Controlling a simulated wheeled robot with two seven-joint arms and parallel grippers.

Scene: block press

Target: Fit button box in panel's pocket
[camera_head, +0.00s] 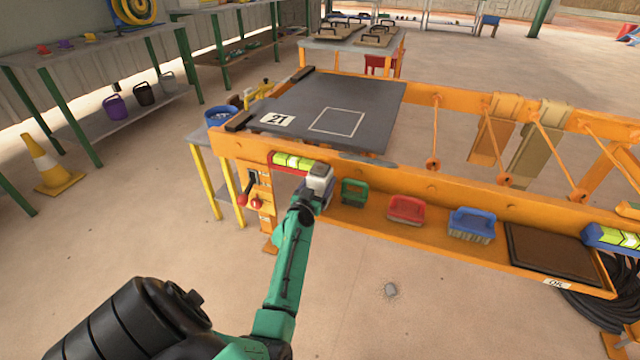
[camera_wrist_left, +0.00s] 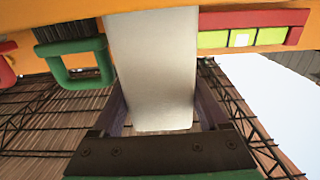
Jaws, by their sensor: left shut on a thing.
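A pale grey-white box (camera_head: 319,178), which looks like the button box, is between the fingers of my left gripper (camera_head: 312,196). In the left wrist view the box (camera_wrist_left: 152,65) fills the gap between the fingers and extends past them toward the orange front beam (camera_wrist_left: 72,15). My left gripper is shut on it. The box is at the front of the orange frame (camera_head: 420,185), between a red-edged yellow-green strip (camera_head: 297,162) and a green handled piece (camera_head: 353,191). The panel's pocket cannot be made out; the box and gripper may cover it. My right gripper is not in view.
A red piece (camera_head: 406,209), a blue brush (camera_head: 472,224) and a dark tray (camera_head: 550,250) lie along the front ledge to the right. Red-knobbed levers (camera_head: 245,195) are left of the gripper. A grey plate (camera_head: 365,92) lies on top. Open floor is in front.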

